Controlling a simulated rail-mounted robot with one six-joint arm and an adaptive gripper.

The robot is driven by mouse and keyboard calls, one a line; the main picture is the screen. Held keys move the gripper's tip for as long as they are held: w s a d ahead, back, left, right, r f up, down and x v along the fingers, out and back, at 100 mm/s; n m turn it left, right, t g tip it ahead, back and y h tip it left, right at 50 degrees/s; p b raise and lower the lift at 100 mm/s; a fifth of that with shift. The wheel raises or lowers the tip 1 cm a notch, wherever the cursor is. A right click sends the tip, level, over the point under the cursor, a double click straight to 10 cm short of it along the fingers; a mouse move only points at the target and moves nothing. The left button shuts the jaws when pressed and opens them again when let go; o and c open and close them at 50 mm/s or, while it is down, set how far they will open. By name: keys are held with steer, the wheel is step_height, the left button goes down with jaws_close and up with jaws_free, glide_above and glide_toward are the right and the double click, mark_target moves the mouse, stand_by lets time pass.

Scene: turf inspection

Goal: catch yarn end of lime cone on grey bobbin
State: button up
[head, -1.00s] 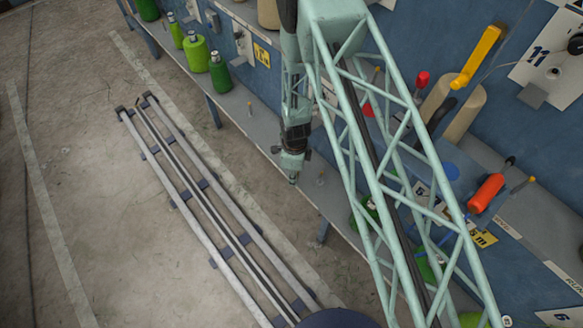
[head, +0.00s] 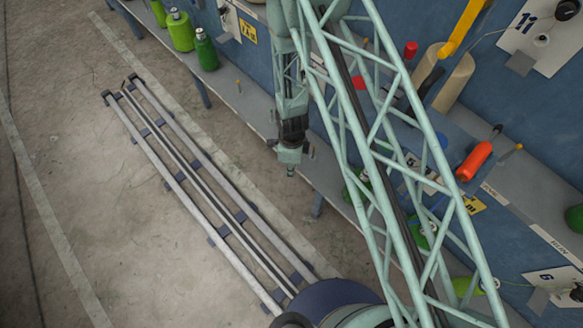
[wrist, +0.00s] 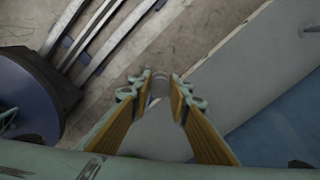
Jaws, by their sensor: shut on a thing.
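My gripper (head: 289,160) hangs below the lattice arm, in front of the bench edge in the head view. In the wrist view its two fingers (wrist: 160,88) are closed on a small grey round piece, which looks like the grey bobbin (wrist: 158,91). A grey tip (head: 290,172) shows below the gripper in the head view. A lime cone (head: 180,31) stands on the bench at the upper left, well away from the gripper. Another lime one (head: 157,12) is cut by the top edge. I cannot make out a yarn end on either.
A dark green bottle-shaped cone (head: 205,50) stands beside the lime cone. Beige cones (head: 453,83), an orange cone (head: 474,161) and several green ones are along the bench and blue wall to the right, partly behind my arm. A floor rail (head: 190,185) runs along the open floor at left.

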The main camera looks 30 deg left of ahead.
steer(key=shift+r, duration=0.1)
stand_by(0.3)
steer(key=shift+w+a+r, duration=0.2)
steer(key=shift+w+r, duration=0.15)
steer(key=shift+r, duration=0.2)
steer(key=w+a+r+n, duration=0.1)
steer(key=w+r+n, duration=0.2)
steer(key=r, duration=0.6)
steer(key=w+a+r+n, duration=0.1)
steer(key=w+r+n, duration=0.25)
steer(key=r, duration=0.55)
steer(key=w+a+r+n, duration=0.15)
steer(key=r+n, duration=0.25)
steer(key=r, duration=0.5)
steer(key=d+r+n, duration=0.2)
steer(key=r+n, duration=0.1)
steer(key=r, duration=0.8)
steer(key=d+r+n, duration=0.2)
steer(key=r+n, duration=0.2)
steer(key=r, duration=0.7)
steer(key=w+d+r+n, duration=0.1)
steer(key=d+r+n, duration=0.2)
steer(key=r, duration=0.8)
steer(key=shift+r+n, duration=0.25)
steer(key=shift+n, duration=0.2)
steer(key=shift+w+a, duration=0.1)
steer(key=shift+a, duration=0.1)
